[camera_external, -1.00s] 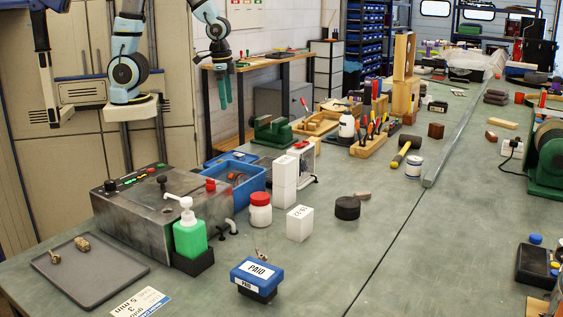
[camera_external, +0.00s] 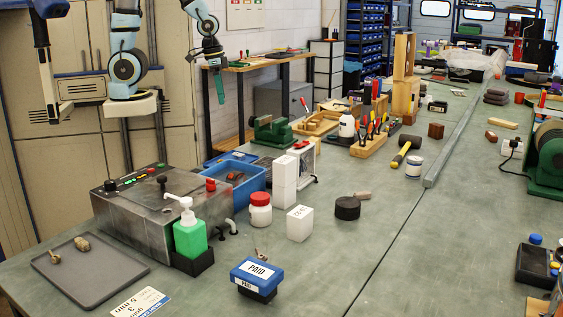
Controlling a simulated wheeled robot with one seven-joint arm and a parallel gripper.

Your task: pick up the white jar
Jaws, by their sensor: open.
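A white jar with a red lid (camera_external: 260,211) stands upright on the bench, in front of the blue bin and left of a small white block. A second small white jar with a blue band (camera_external: 413,167) stands farther back, right of the mallet. My gripper (camera_external: 219,98) has green fingers pointing down. It is open and empty, in the air at the upper left, well above and behind the red-lidded jar. The fingers overlap from this side, so the gap between them does not show.
Around the red-lidded jar are a metal control box (camera_external: 155,210), a green pump bottle (camera_external: 188,232), a blue bin (camera_external: 246,189), a tall white box (camera_external: 285,182), a white block (camera_external: 300,223) and a blue PAID stamp (camera_external: 257,275). The bench front right of the stamp is clear.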

